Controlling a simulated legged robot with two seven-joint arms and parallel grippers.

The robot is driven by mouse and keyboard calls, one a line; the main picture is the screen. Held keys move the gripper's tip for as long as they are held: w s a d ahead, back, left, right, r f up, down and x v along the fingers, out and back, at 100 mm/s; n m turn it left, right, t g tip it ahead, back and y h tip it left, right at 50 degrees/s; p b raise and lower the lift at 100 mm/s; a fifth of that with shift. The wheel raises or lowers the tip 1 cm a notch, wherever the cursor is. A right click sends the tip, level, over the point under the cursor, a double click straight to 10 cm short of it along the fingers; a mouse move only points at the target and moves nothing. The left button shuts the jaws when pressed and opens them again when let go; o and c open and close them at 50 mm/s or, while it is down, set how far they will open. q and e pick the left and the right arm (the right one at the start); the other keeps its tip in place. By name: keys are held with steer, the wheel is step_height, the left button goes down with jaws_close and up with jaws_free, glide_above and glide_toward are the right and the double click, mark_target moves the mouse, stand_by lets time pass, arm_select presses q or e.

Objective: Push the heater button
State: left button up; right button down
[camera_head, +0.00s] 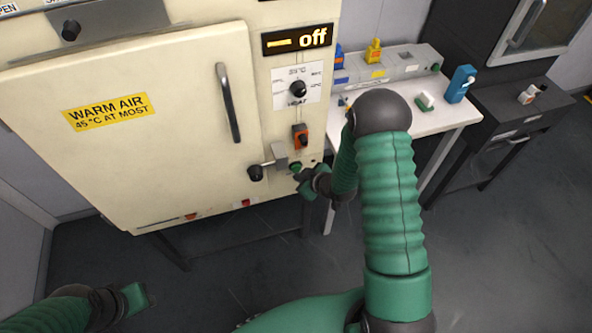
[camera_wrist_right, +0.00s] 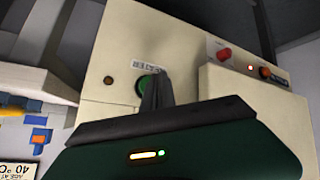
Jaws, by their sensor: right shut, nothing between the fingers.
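The heater is a cream cabinet (camera_head: 170,120) with a large door and a display (camera_head: 297,39) that reads "off". A round green button (camera_head: 295,167) sits low on its control panel. My right gripper (camera_head: 301,177) is at the panel, right beside this button. In the right wrist view, the shut, empty fingers (camera_wrist_right: 157,92) partly cover the green button (camera_wrist_right: 147,84). I cannot tell whether the fingertips touch it. My left gripper (camera_head: 140,298) is low at the left, away from the cabinet; its jaw opening is unclear.
A white table (camera_head: 420,118) with small bottles and a grey box stands to the right. The floor in front is clear.

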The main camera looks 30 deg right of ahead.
arm_select(q)
steer(key=shift+d+r, duration=0.1)
steer(key=shift+d, duration=0.05)
arm_select(e)
steer(key=shift+w+d+r, duration=0.1)
steer(key=shift+w, duration=0.3)
arm_select(q)
steer(key=shift+d, duration=0.15)
arm_select(e)
steer(key=shift+w+d, duration=0.2)
stand_by(0.4)
steer(key=shift+s, duration=0.1)
arm_select(q)
steer(key=shift+r, duration=0.1)
arm_select(e)
steer(key=shift+s, duration=0.5)
steer(key=s+a, duration=0.1)
steer(key=s, duration=0.5)
steer(key=shift+a, duration=0.25)
